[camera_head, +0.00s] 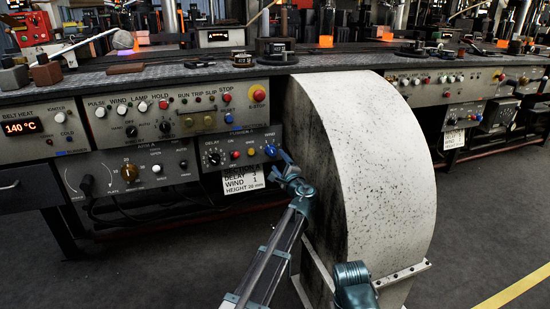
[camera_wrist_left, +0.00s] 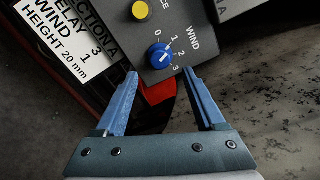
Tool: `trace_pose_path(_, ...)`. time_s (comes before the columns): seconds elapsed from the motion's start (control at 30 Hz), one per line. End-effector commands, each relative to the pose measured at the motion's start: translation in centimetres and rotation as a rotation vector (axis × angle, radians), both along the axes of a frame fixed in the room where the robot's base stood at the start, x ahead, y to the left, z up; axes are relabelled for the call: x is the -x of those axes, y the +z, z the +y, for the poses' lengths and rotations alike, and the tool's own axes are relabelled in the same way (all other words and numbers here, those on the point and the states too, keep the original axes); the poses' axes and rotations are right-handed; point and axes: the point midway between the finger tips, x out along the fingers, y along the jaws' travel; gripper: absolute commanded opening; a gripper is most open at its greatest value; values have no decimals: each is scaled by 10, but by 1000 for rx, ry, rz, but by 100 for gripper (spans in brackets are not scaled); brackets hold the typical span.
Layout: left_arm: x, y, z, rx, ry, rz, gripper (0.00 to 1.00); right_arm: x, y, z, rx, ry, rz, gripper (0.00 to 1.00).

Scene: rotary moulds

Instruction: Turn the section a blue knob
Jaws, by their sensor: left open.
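The blue knob (camera_head: 270,151) sits at the right end of a dark control panel (camera_head: 222,158) low on the bench front. In the left wrist view the blue knob (camera_wrist_left: 158,56) has a white mark and a WIND scale from 0 to 3 around it; I cannot tell exactly which number the mark points to. My left gripper (camera_head: 282,162) is open at the panel. In the left wrist view its fingertips (camera_wrist_left: 160,74) are spread to either side, just short of the knob, with nothing between them.
A card (camera_wrist_left: 70,35) reading delay 3, wind 1, height 20 mm hangs left of the knob. A yellow button (camera_wrist_left: 141,10) is close by. A big pale speckled wheel (camera_head: 385,150) stands just right of the gripper. Floor (camera_head: 490,220) is clear at right.

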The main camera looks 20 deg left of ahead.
Motion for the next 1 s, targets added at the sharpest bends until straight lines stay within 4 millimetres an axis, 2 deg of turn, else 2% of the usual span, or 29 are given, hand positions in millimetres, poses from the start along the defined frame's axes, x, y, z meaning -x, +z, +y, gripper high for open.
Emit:
trace_pose_path(0.03, 14, 0, -7, 0, -2, 0, 71, 0, 0, 0, 0, 0, 0, 50)
trace_pose_path(0.1, 26, 0, -15, 0, -2, 0, 71, 0, 0, 0, 0, 0, 0, 50)
trace_pose_path(0.3, 51, 0, -33, 0, -1, 0, 71, 0, 0, 0, 0, 0, 0, 50)
trace_pose_path(0.5, 62, 0, -41, 0, 0, 0, 71, 0, 0, 0, 0, 0, 0, 50)
trace_pose_path(0.87, 63, 0, -42, 1, 1, 0, 71, 0, 0, 0, 0, 0, 0, 50)
trace_pose_path(0.97, 71, 0, -40, 45, 18, 2, 71, 0, 7, 0, 0, 0, 0, 50)
trace_pose_path(1.0, 80, 0, -38, 90, 36, 6, 71, 0, 12, 0, 0, 1, 0, 50)
